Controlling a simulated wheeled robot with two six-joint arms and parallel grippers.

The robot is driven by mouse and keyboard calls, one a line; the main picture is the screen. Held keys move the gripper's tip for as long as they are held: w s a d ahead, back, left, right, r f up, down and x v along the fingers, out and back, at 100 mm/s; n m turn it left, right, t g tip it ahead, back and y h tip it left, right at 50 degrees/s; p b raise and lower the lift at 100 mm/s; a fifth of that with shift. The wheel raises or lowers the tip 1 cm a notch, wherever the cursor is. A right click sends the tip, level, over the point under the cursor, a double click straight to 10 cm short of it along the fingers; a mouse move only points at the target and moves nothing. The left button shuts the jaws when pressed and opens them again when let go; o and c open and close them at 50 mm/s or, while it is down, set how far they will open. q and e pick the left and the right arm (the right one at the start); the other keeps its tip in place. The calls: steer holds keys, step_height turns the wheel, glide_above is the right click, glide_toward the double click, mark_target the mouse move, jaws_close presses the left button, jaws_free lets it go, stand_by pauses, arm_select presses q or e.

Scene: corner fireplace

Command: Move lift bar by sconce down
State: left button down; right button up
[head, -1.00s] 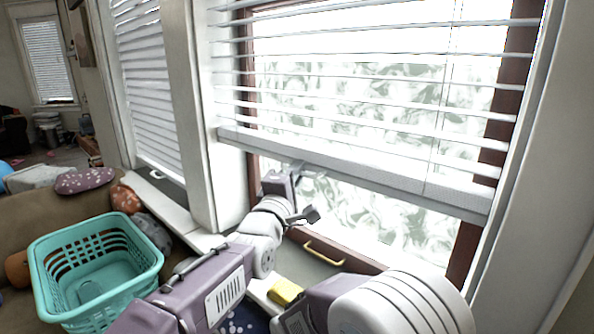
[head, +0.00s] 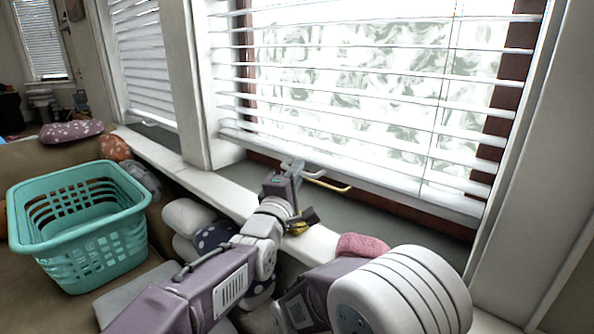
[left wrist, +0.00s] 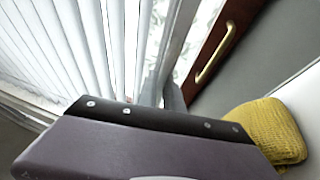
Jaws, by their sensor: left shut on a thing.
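The lift bar (head: 400,190) is the white bottom rail of the large window's slatted blind. It slants down to the right in the head view, low over the window and just above the brass handle (head: 330,184). My left gripper (head: 291,168) is at the bar's lower edge, left of its middle, shut on it. In the left wrist view the gripper fingers (left wrist: 170,96) meet the bar (left wrist: 183,40); the dark wrist housing hides part of the grip. My right gripper is out of view. I see no sconce.
The sill (head: 225,190) runs below the window. A yellow cloth-like thing (left wrist: 265,128) lies there below my left wrist, with a pink one (head: 362,245) to its right. A teal basket (head: 95,250) stands at left. A white wall post (head: 545,160) stands at right.

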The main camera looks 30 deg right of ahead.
arm_select(q)
steer(key=shift+f, duration=0.2)
steer(key=c, duration=1.5)
jaws_free()
steer(key=shift+d, duration=0.1)
steer(key=p+v, duration=0.2)
steer(key=v, duration=0.6)
steer(key=shift+r, duration=0.15)
steer(key=shift+s+a+f, duration=0.2)
steer(key=shift+s+a, duration=0.15)
steer(key=shift+a, duration=0.1)
